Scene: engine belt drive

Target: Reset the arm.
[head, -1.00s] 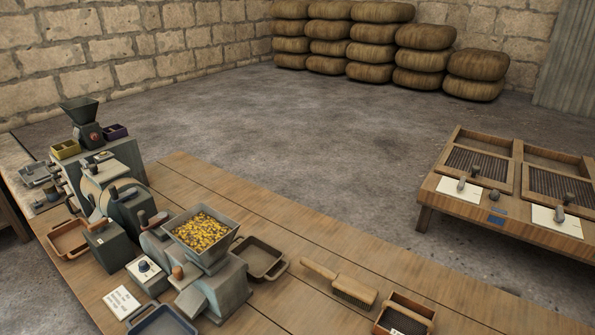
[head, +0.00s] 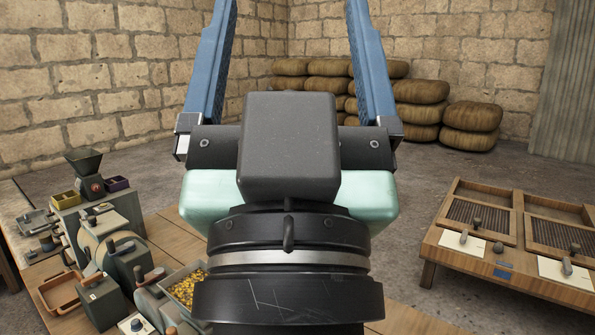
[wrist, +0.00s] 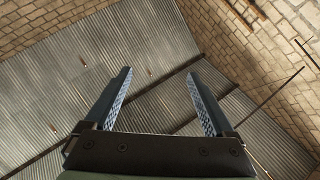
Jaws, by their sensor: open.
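My gripper (head: 290,45) stands upright in the middle of the head view, close to the camera, with its two blue fingers pointing up. The fingers are wide apart with nothing between them. In the wrist view my gripper (wrist: 160,98) is also open and empty, facing a corrugated ceiling (wrist: 100,60) and stone walls. My wrist and gripper body hide the middle of the wooden bench and part of the sacks behind.
A wooden bench (head: 405,318) with a grinder, a hopper (head: 84,160) of dark metal and a tray of yellow pieces (head: 188,287) lies low on the left. A second table (head: 500,262) with screened frames stands right. Stacked sacks (head: 470,118) line the back wall. Grey floor lies between.

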